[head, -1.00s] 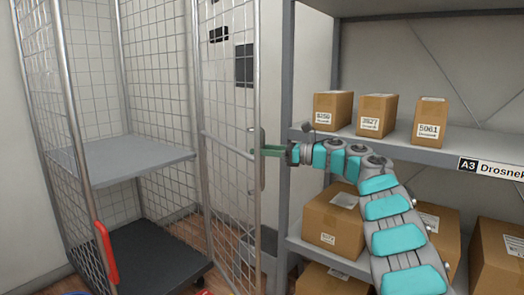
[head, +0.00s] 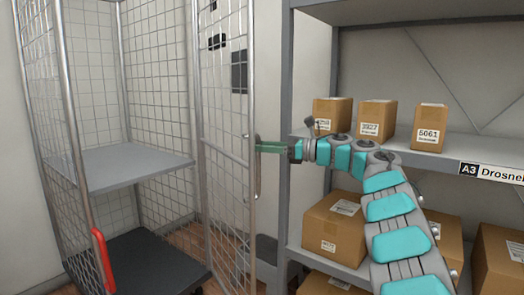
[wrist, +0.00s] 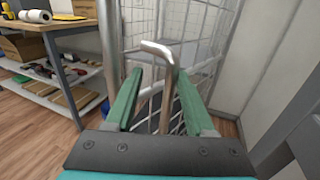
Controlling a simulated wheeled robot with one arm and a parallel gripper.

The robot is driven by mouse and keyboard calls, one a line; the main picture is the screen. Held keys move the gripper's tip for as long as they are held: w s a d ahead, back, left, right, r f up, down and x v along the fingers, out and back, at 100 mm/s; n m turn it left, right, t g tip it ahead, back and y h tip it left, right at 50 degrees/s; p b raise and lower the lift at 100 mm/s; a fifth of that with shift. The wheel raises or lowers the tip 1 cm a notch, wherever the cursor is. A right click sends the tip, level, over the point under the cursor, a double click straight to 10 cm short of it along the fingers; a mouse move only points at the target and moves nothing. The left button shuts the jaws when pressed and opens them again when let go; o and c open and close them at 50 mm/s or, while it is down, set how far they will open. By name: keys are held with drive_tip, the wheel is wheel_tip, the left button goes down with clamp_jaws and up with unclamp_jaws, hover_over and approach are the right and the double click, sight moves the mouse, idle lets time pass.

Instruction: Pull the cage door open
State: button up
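The wire-mesh cage door (head: 226,150) stands swung out at the right of the cage (head: 131,167) in the head view, leaving the cage front open. A bent metal handle (wrist: 168,90) is on the door's free edge. It also shows in the head view (head: 257,178). My gripper (head: 258,148) reaches the handle from the right. In the wrist view, my gripper (wrist: 157,80) has its green fingers spread on both sides of the handle bar, which lies nearer the right finger. A gap shows at the left finger; contact on the right is unclear.
A grey shelf rack (head: 460,158) with several cardboard boxes stands close at the right, behind my arm. A red latch piece (head: 103,258) is on the cage's left front post. A workbench (wrist: 50,28) with tools is at the wrist view's left. Wooden floor (wrist: 25,130) lies clear there.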

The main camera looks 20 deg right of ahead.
drive_tip(key=s+a+r+b, duration=0.1)
drive_tip(key=s+a+b, duration=0.1)
drive_tip(key=s, duration=1.1)
drive_tip(key=shift+r+b, duration=0.15)
drive_tip(key=shift+b, duration=0.55)
drive_tip(key=shift+a, duration=0.1)
